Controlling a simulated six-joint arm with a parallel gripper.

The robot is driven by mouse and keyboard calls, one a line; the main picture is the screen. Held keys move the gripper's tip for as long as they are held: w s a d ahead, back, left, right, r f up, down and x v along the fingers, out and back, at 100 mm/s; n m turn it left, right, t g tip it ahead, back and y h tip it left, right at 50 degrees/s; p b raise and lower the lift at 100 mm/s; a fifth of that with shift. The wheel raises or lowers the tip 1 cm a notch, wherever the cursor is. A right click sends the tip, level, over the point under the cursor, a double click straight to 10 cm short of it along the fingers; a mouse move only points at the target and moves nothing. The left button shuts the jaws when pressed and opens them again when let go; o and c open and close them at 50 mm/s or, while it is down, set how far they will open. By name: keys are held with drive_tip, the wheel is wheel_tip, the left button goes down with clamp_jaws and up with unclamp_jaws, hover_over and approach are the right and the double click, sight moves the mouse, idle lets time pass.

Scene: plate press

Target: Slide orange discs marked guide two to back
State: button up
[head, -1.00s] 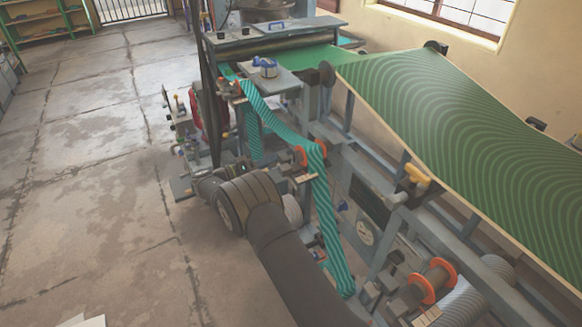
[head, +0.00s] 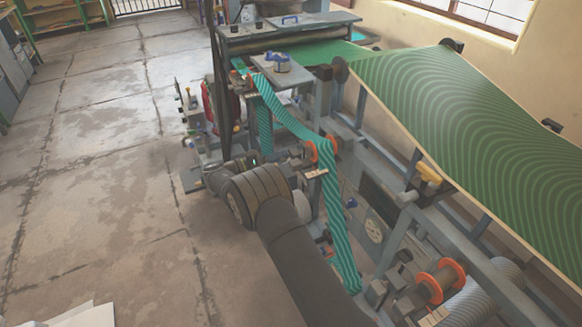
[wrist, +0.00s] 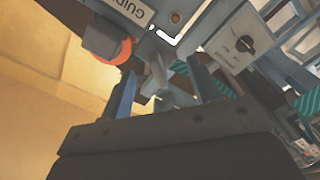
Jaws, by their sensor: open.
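In the wrist view my gripper (wrist: 162,90) is open, with its two fingers apart and nothing seen held between them. An orange disc (wrist: 112,55) on a dark roller end is just beyond the left finger. A white label (wrist: 126,10) beside it reads "GUID"; the rest is cut off, so its number cannot be read. In the head view, orange discs (head: 312,152) flank the teal striped web mid-machine. Another pair of orange discs (head: 440,281) sits on a spool at lower right. No guide marking is readable there. My arm hides the fingers in the head view.
The teal striped web (head: 336,215) runs down beside my arm. A wide green patterned sheet (head: 455,115) slopes along the right. A grey panel with a black knob (wrist: 240,47) is close to the right finger. The concrete floor (head: 95,185) is open at left.

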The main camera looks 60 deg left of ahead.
sight(290, 166)
drive_tip(key=shift+s, duration=0.2)
drive_tip(key=c, duration=0.4)
drive_tip(key=s+d+m, duration=0.3)
drive_tip(key=s+m, duration=0.2)
drive_tip(key=s, duration=0.3)
drive_tip(key=s+d+m, duration=0.4)
drive_tip(key=s+m, duration=0.1)
drive_tip(key=s, duration=0.2)
drive_tip(key=w, duration=1.1)
drive_tip(key=w+r, duration=0.1)
drive_tip(key=w, duration=0.5)
drive_tip(key=shift+a, duration=0.15)
